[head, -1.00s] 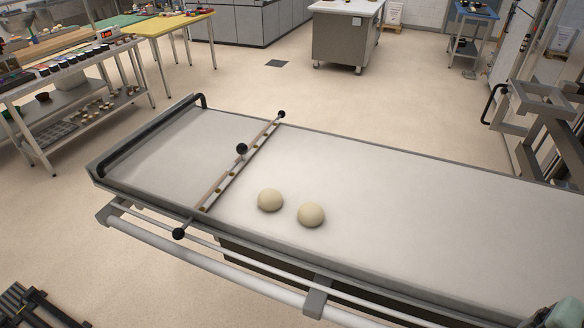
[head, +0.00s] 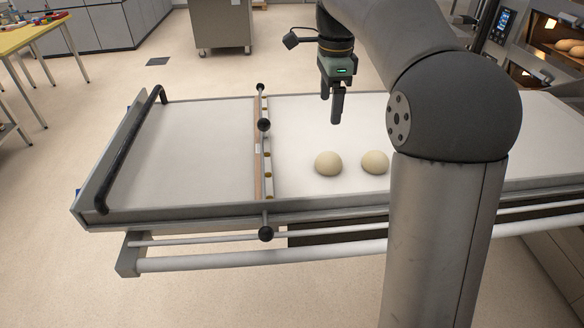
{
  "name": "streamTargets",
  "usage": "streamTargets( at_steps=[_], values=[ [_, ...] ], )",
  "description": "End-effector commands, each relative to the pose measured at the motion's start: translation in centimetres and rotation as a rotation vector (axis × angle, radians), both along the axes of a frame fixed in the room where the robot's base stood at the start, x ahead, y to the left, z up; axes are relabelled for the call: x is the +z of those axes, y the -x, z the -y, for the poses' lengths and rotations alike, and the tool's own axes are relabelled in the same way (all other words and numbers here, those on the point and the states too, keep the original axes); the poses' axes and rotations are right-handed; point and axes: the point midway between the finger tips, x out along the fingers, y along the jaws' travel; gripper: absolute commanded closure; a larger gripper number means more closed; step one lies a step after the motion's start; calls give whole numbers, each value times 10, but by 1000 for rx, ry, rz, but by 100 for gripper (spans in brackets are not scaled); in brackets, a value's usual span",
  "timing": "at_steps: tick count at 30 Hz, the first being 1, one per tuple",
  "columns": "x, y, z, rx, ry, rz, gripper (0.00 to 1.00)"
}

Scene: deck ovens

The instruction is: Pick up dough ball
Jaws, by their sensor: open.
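Two pale, round dough balls lie side by side on the white loader surface (head: 205,150). The left dough ball (head: 328,163) is fully in view. The right dough ball (head: 375,162) is close beside it, near my arm's edge in the picture. My gripper (head: 332,105) points down above and behind the dough balls, apart from both. It is open with nothing between its fingers. It is seen nearly side-on, so the gap between the fingers is hard to make out.
A wooden crossbar with black knobs (head: 263,124) spans the loader left of the dough. A black handle (head: 130,150) lines the loader's left end. Lit ovens with bread (head: 570,47) stand at the upper right. My arm hides part of the loader's right side.

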Motion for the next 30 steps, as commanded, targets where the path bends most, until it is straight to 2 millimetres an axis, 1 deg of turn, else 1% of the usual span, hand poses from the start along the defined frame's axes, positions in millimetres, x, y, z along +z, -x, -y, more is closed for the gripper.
streamTargets(
  at_steps=[5, 12, 15, 18, 23, 26, 30],
  values=[
    [-33, 1, 1, -2, 0, -5, 16],
    [-84, 1, 1, 1, 1, -5, 16],
    [-101, 1, 1, 1, 1, -3, 16],
    [-111, 1, 1, 1, 0, -2, 16],
    [-120, 1, 2, 1, 0, -1, 16],
    [-132, 1, 3, 2, -1, -4, 16],
    [-154, 1, 6, 2, 1, -3, 16]
  ],
)
